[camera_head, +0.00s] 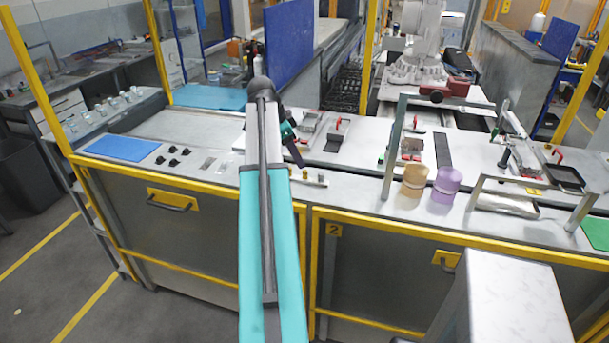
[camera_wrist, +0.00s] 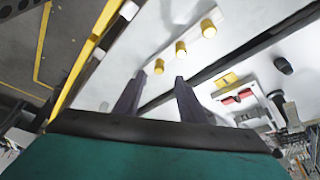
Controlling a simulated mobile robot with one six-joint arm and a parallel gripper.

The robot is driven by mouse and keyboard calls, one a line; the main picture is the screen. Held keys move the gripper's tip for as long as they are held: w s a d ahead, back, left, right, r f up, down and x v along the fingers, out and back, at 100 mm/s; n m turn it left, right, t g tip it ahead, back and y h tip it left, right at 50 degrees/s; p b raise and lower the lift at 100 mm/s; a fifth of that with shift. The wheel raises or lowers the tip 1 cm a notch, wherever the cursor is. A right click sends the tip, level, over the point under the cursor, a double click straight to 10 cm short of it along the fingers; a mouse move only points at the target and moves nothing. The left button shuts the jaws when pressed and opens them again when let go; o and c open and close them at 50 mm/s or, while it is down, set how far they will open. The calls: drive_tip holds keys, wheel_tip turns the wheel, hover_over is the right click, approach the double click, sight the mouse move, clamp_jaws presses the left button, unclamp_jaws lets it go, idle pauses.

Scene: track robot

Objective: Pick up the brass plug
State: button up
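Three brass-coloured plugs stand in a row on a pale strip in the wrist view: one at the upper right (camera_wrist: 208,28), one in the middle (camera_wrist: 181,48), and one nearest my fingers (camera_wrist: 158,67). Which one the task means I cannot tell. My gripper (camera_wrist: 160,77) is open, its two dark fingers apart with nothing visibly held between them. The nearest plug appears just beyond the gap between the fingertips. In the head view my gripper (camera_head: 298,160) points down near the plugs (camera_head: 306,174), and my arm hides part of that area.
A tan cylinder (camera_head: 414,181) and a purple cylinder (camera_head: 446,184) stand to the right beside a grey frame (camera_head: 393,150). Small black parts (camera_head: 174,156) and a blue mat (camera_head: 121,148) lie to the left. A yellow rail (camera_head: 350,220) runs along the bench front.

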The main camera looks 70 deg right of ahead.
sight(305, 171)
drive_tip(key=shift+f, duration=0.2)
drive_tip(key=shift+s+d+f, duration=0.1)
drive_tip(key=shift+s+f, duration=0.05)
drive_tip(key=shift+p+x, duration=1.05)
drive_tip(key=shift+x, duration=0.15)
drive_tip(key=shift+p+x, duration=0.35)
drive_tip(key=shift+x, duration=0.85)
drive_tip(key=shift+s, duration=0.1)
clamp_jaws()
